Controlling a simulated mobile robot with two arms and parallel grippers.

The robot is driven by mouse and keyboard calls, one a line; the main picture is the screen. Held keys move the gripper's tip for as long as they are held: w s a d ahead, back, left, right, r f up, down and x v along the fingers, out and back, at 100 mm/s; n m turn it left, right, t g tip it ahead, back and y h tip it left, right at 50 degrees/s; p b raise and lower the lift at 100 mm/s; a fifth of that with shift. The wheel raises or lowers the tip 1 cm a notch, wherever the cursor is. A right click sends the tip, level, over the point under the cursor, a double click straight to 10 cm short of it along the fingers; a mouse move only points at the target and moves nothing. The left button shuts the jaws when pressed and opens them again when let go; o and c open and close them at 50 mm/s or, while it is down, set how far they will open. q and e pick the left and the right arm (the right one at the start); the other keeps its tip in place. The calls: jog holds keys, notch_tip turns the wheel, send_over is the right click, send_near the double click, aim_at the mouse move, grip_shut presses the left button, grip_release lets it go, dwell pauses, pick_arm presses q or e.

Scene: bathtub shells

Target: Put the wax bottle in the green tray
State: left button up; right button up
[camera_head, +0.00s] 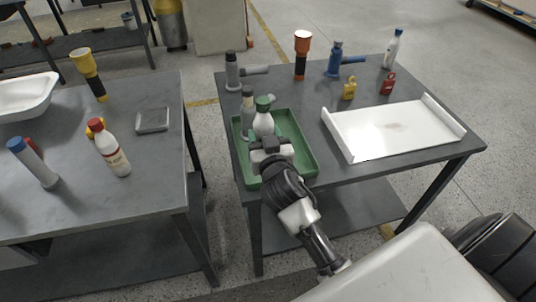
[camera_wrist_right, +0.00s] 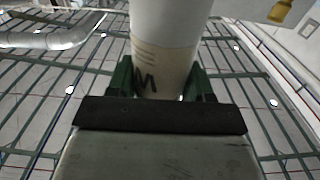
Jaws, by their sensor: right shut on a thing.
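A white bottle with a green cap (camera_head: 263,122) stands upright over the back part of the green tray (camera_head: 307,158) on the right table. My right gripper (camera_head: 269,143) is shut on this bottle from the front. In the right wrist view the bottle (camera_wrist_right: 165,45) sits between the two green fingers of the gripper (camera_wrist_right: 160,82), with part of a letter marking showing. Its base is hidden, so I cannot tell whether it touches the tray floor. My left gripper is out of view.
A grey tool (camera_head: 247,100) stands at the tray's back left. A white tray (camera_head: 395,130) lies to the right. A blue-capped bottle (camera_head: 392,50), padlocks (camera_head: 388,84) and flashlights stand behind. The left table holds a red-capped bottle (camera_head: 112,152). A gap separates the tables.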

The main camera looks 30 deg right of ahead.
jog(key=w+d+r+m+h+b, duration=0.1)
jog(key=w+d+r+h+b, duration=0.15)
jog(key=w, duration=0.75)
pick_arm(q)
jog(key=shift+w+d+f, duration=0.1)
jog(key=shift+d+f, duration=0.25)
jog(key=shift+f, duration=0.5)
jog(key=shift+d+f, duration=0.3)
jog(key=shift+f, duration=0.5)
pick_arm(e)
jog(key=shift+y, duration=0.35)
jog(key=shift+s+d+f, duration=0.95)
jog(key=shift+s+f, duration=0.75)
jog(key=shift+f, duration=0.25)
jog(key=shift+s+d+f, duration=1)
jog(key=shift+s+f, duration=0.65)
jog(key=shift+f, duration=0.25)
jog(key=shift+s+d+f, duration=0.95)
jog(key=shift+s+f, duration=0.75)
jog(key=shift+f, duration=0.25)
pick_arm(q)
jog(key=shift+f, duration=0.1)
pick_arm(e)
jog(key=o, duration=1)
jog(key=shift+f, duration=0.1)
